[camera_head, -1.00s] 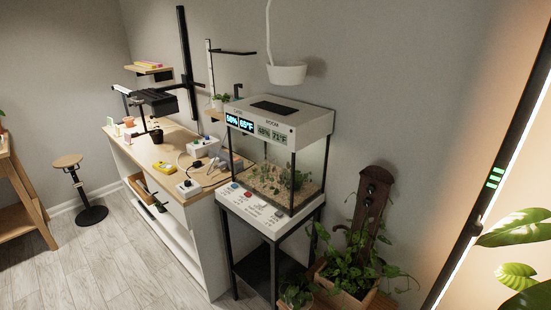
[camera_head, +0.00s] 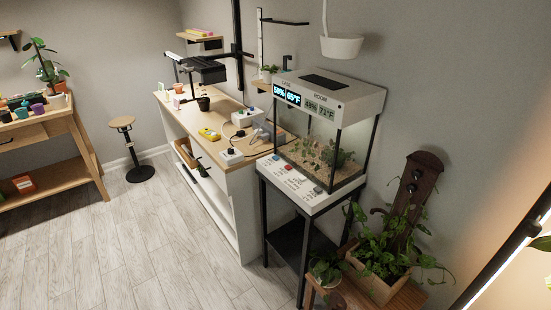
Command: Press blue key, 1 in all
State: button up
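A terrarium (camera_head: 340,188) with a white top and sandy floor stands on a black-legged stand right of centre. Its sloping white front panel (camera_head: 292,187) carries small keys and printed labels. One key near the panel's far left end looks bluish (camera_head: 276,157). The keys are small here, so the colours are hard to tell for sure. My gripper is not in view.
A workbench (camera_head: 217,132) with a lamp, control boxes and cables stands left of the terrarium. A potted trailing plant (camera_head: 375,283) stands at its right. A stool (camera_head: 135,155) and a wooden plant table (camera_head: 65,181) are at the left. The plank floor (camera_head: 165,240) is clear.

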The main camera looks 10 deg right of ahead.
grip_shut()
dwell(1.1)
